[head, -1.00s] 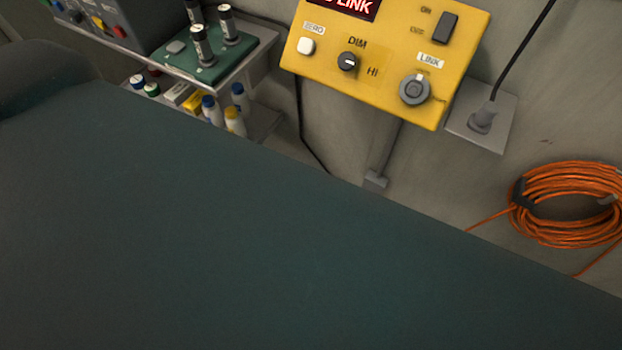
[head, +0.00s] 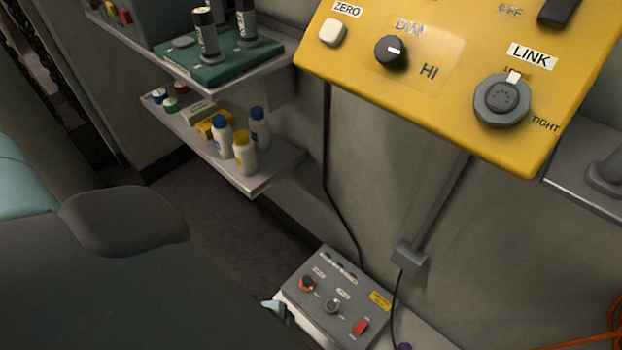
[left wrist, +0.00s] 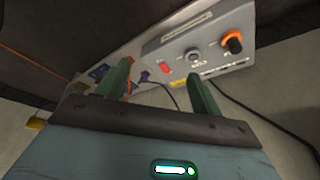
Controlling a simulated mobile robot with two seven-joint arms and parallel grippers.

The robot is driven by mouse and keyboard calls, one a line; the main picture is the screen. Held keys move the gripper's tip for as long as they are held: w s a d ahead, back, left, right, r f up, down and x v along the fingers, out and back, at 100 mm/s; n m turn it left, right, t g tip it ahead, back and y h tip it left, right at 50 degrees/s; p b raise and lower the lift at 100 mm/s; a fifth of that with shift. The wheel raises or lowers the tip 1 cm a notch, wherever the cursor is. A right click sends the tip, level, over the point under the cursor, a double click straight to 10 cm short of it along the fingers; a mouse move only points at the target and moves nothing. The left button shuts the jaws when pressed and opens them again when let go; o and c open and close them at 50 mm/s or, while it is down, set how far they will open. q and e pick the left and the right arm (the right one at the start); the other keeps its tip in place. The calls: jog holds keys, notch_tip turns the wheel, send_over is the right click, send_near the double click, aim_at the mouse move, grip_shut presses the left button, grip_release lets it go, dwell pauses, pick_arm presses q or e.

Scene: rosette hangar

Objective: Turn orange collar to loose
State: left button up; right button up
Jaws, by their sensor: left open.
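The orange collar (head: 308,284) is a ring around a dark knob on a sloping grey control box (head: 337,268), low in the head view. It also shows at the upper right of the left wrist view (left wrist: 233,42). My left gripper (left wrist: 160,88) is open and empty, its two green fingers pointing toward the box. The collar lies beyond and to the right of the fingers there, apart from them. In the head view only a pale teal tip (head: 276,308), likely of this gripper, shows beside the box's left edge. The collar's marks are too small to read. My right gripper is out of view.
The box also has a grey knob (head: 332,306) and a red switch (head: 360,327). A yellow panel (head: 450,110) hangs above. Left of it, shelves hold bottles (head: 245,152) and a green battery stand (head: 220,62). A black cable (head: 343,225) runs down the wall.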

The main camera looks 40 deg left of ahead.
pick_arm(q)
jog(key=w+a+f+m+g+y+b, duration=0.1)
jog(key=w+a+f+m+b, duration=0.1)
jog(key=w+b, duration=0.3)
jog(key=w+a+f+m+g+b, duration=0.1)
jog(key=w+a+f+m+b, duration=0.1)
jog(key=w+a+f+b, duration=0.2)
jog(key=w+a+f+m+g+y+b, duration=0.1)
jog(key=w+a+f+m+b, duration=0.1)
jog(key=w+f+b, duration=0.3)
jog(key=shift+w+a+f+y+b, duration=0.15)
jog(key=shift+w+a+b, duration=0.2)
jog(key=shift+w, duration=0.75)
jog(key=shift+w+a+r+y+b, duration=0.1)
jog(key=shift+w+a+y+b, duration=0.2)
jog(key=shift+w, duration=0.8)
jog(key=shift+w+a, duration=0.15)
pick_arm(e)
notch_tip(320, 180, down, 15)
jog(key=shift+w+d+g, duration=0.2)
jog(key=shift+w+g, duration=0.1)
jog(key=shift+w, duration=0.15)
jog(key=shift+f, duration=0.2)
